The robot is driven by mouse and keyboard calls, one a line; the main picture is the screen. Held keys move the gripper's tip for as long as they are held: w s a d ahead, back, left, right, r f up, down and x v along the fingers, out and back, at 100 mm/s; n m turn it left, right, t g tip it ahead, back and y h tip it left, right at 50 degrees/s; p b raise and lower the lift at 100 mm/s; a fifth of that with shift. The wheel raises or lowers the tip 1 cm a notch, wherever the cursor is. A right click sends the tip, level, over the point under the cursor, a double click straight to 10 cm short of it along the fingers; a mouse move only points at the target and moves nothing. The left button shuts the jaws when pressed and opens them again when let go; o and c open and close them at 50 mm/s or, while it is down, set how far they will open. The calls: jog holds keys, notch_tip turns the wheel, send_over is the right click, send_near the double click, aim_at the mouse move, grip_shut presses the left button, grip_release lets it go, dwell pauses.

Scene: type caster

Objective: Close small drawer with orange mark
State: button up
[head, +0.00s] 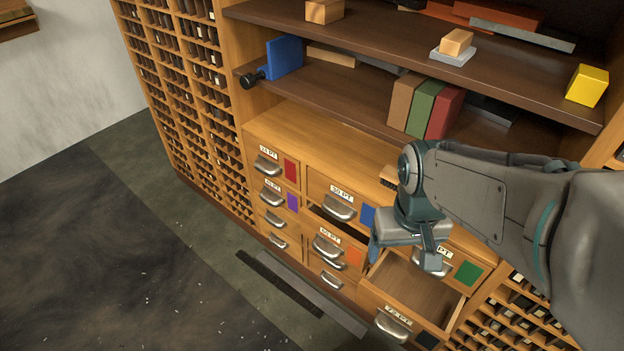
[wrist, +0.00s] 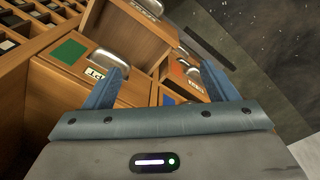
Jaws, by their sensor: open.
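The small drawer with the orange mark (head: 354,257) sits in the middle column of the wooden cabinet. It has a label and a metal handle (head: 327,248). A dark gap above its front suggests that it stands partly out. In the wrist view the orange mark (wrist: 179,72) shows between the finger tips, small and partly covered. My gripper (head: 404,256) is open and empty, with its fingers pointing down. It is to the right of the orange-marked drawer and in front of the cabinet; I cannot see any contact. In the wrist view the open fingers (wrist: 161,76) frame the drawer fronts.
A larger drawer (head: 415,287) at lower right is pulled well out below my gripper. Drawers with green (head: 468,272), blue (head: 367,215), red (head: 290,169) and purple (head: 293,202) marks surround it. Shelves with books (head: 422,108) are above. Open floor (head: 120,265) lies left.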

jog(key=w+a+f+n+g+h, duration=0.3)
jog(key=w+f+n+h, duration=0.1)
jog(key=f+n, duration=0.25)
jog(key=n+t+h+b, duration=0.2)
jog(key=n+t+h, duration=0.5)
jog(key=n+t, duration=1.15)
send_near(322, 252)
jog(key=w+d+n, duration=0.1)
jog(key=w, duration=0.1)
jog(key=w+d+r+g+b, duration=0.1)
jog(key=w+d, duration=0.1)
jog(key=w+d+n+g+b, duration=0.1)
jog(key=w, duration=0.1)
jog(key=shift+w+d+r+n, duration=0.2)
jog(key=shift+w+r+n, duration=0.05)
jog(key=shift+n, duration=0.05)
